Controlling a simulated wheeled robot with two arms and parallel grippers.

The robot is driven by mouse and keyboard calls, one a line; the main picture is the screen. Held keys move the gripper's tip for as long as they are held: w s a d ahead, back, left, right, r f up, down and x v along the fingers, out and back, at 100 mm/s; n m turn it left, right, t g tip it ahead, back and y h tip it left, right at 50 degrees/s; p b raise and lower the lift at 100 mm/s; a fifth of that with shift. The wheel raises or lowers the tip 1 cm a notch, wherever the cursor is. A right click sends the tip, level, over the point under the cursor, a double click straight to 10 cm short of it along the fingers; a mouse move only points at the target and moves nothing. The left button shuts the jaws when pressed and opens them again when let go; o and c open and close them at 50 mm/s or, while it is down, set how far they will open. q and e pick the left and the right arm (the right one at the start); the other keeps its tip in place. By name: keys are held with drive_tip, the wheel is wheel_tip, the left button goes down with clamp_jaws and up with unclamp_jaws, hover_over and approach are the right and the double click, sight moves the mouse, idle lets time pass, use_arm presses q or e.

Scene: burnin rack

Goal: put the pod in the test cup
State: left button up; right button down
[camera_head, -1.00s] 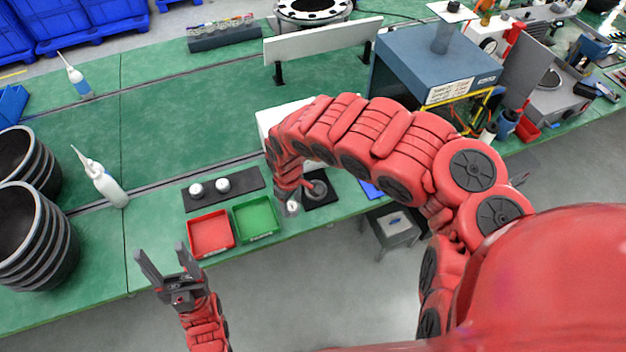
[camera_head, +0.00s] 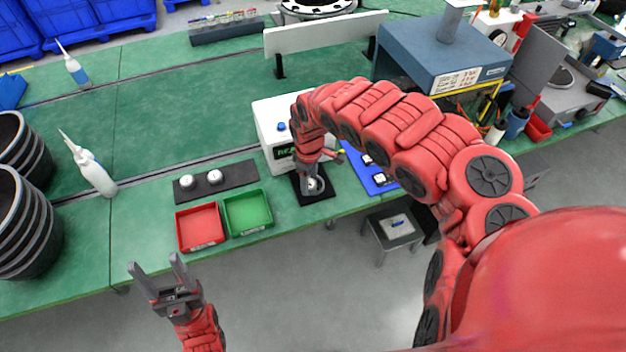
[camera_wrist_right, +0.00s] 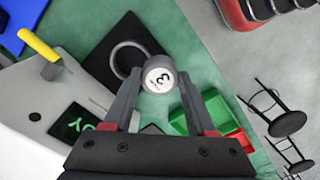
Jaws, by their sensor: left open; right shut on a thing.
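The pod (camera_wrist_right: 158,75), a round grey piece with a white top marked 3, is in my right gripper (camera_wrist_right: 158,90), which is shut on it. The test cup (camera_wrist_right: 127,57), a grey ring on a black square mat (camera_wrist_right: 112,75), lies just beyond the pod in the right wrist view. The pod overlaps the ring's edge there; its height above it is unclear. In the head view my right gripper (camera_head: 310,186) is over the black mat (camera_head: 326,195) and partly hides the cup. My left gripper (camera_head: 157,265) is open and empty, in front of the table edge.
A white box (camera_head: 270,125) with a blue button stands behind the mat. A red tray (camera_head: 200,227) and a green tray (camera_head: 247,213) are left of it. Two other pods (camera_head: 214,177) sit on a dark strip (camera_head: 240,174). A blue board (camera_head: 368,175) lies right.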

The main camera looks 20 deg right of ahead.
drive_tip(key=w, duration=0.1)
drive_tip(key=w+d, duration=0.1)
drive_tip(key=w, duration=0.1)
drive_tip(key=shift+w+d+f, duration=0.1)
drive_tip(key=shift+w, duration=0.2)
drive_tip(key=shift+w+d+f+p, duration=0.1)
drive_tip(key=shift+w+d+p, duration=0.25)
drive_tip(key=shift+d, duration=0.25)
drive_tip(key=shift+a+f, duration=0.1)
drive_tip(key=shift+f, duration=0.25)
drive_tip(key=shift+f+p, duration=0.55)
drive_tip(key=shift+f, duration=0.9)
drive_tip(key=shift+f, duration=0.1)
drive_tip(key=shift+f+b, duration=0.55)
drive_tip(key=shift+c, duration=1)
unclamp_jaws()
